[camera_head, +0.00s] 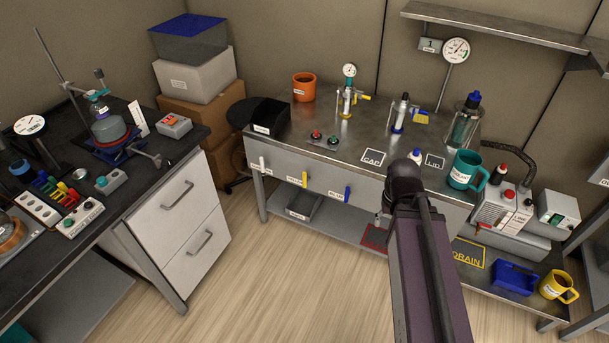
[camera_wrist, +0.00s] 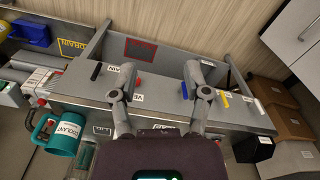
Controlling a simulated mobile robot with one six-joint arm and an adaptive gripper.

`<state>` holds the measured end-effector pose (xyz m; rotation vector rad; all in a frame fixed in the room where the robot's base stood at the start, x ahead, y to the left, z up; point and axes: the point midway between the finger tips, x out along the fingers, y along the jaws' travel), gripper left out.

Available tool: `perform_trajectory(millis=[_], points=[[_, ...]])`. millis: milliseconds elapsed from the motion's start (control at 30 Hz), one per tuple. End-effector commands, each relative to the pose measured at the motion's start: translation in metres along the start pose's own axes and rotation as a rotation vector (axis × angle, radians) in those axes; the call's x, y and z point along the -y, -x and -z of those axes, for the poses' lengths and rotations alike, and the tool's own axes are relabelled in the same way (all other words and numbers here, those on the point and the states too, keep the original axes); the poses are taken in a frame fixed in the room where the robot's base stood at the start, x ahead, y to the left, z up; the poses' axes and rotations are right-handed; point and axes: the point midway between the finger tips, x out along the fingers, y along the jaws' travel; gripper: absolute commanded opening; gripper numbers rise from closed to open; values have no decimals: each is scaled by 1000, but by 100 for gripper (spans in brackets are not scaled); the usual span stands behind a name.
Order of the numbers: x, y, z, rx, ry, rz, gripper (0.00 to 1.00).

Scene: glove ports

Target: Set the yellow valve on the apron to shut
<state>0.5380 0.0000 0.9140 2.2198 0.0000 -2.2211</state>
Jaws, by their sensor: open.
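The yellow valve handle (camera_head: 304,179) is on the steel bench's front apron, between a white handle (camera_head: 263,162) and a blue handle (camera_head: 347,193). It looks upright, along the apron's height; its label is too small to read. In the wrist view the yellow handle (camera_wrist: 225,99) lies to the right of my gripper (camera_wrist: 158,76), beyond the blue handle (camera_wrist: 185,90). My gripper is open, with its two fingers spread and nothing between them. It is over the apron, apart from the yellow handle. In the head view my arm hides part of the apron's right side.
Black (camera_wrist: 96,71) and red (camera_wrist: 138,82) handles also sit on the apron. A teal mug (camera_head: 466,171) stands near the bench's front edge. Floor before the yellow handle is clear; a drawer cabinet (camera_head: 190,205) stands left.

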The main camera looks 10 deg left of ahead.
Motion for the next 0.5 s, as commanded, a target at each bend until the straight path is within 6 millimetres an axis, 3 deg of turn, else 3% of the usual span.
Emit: perform_trajectory(millis=[267, 500], points=[[1, -18, 12, -12, 65, -45, 61], [4, -55, 42, -36, 230, -168, 61]])
